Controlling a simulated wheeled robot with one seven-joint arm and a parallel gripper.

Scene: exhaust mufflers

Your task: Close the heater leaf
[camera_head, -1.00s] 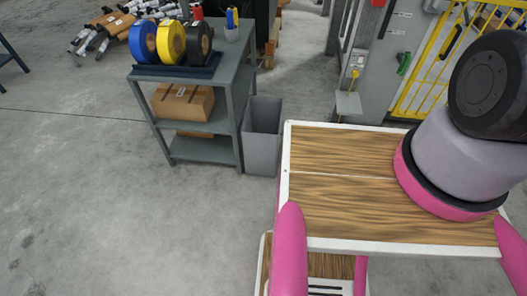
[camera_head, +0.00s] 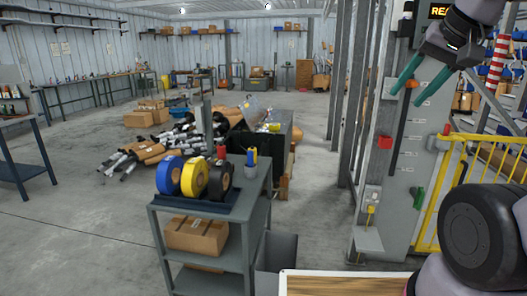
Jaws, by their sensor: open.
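My gripper (camera_head: 407,97) hangs at the upper right, its two green fingers spread apart with nothing between them. In the picture it overlaps a tall grey machine panel (camera_head: 407,160) with a black vertical bar (camera_head: 401,130), a red part (camera_head: 385,142) and a dark display (camera_head: 442,11) with partly hidden lettering. I cannot tell whether the fingers touch the panel. A yellow barred gate (camera_head: 428,222) stands beside the panel at the right, partly hidden by my arm. No part is clearly recognisable as the heater leaf.
A grey cart (camera_head: 262,222) holds blue, yellow and black rolls, with a cardboard box (camera_head: 197,236) below. A grey bin (camera_head: 283,250) stands beside it. Behind are a pile of mufflers (camera_head: 165,145) and a dark crate (camera_head: 263,140). Open floor lies at the left.

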